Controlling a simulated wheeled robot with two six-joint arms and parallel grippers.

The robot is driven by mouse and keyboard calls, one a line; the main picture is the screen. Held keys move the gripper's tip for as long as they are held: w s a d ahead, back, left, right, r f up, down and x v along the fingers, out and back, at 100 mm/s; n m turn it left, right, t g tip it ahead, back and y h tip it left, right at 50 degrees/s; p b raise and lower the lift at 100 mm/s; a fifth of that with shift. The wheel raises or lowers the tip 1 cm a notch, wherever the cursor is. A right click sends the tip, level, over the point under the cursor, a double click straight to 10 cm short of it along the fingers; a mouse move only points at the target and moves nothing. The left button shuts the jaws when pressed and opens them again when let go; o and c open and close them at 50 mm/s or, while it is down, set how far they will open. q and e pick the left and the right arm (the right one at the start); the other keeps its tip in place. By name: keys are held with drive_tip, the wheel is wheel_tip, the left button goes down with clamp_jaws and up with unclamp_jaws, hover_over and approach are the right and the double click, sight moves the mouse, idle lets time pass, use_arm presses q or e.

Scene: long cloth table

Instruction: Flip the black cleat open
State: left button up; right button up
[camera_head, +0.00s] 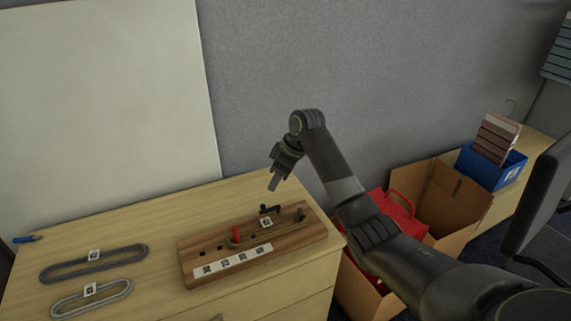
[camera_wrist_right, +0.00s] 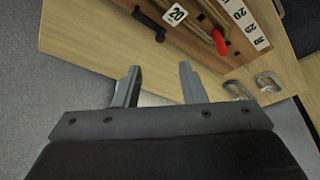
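The black cleat (camera_head: 268,209) is a small dark lever at the back edge of a wooden board (camera_head: 205,273) on the table. In the right wrist view the cleat (camera_wrist_right: 148,24) lies just beyond the fingertips, at the board's edge. Whether it is folded or open is too small to tell. My right gripper (camera_head: 274,184) hangs above and behind the board, apart from the cleat. Its two fingers stand apart with nothing between them in the wrist view (camera_wrist_right: 160,75). My left gripper is not in view.
A red peg (camera_head: 236,232) stands on the board beside a tan cord (camera_head: 268,236) and number tags. Two grey loops (camera_head: 75,270) (camera_head: 70,303) lie to the left, with a blue pen (camera_head: 27,239). A cardboard box (camera_head: 455,200) and a blue bin (camera_head: 485,170) are at right.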

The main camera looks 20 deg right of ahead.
drive_tip(key=v, duration=0.6)
idle(0.3)
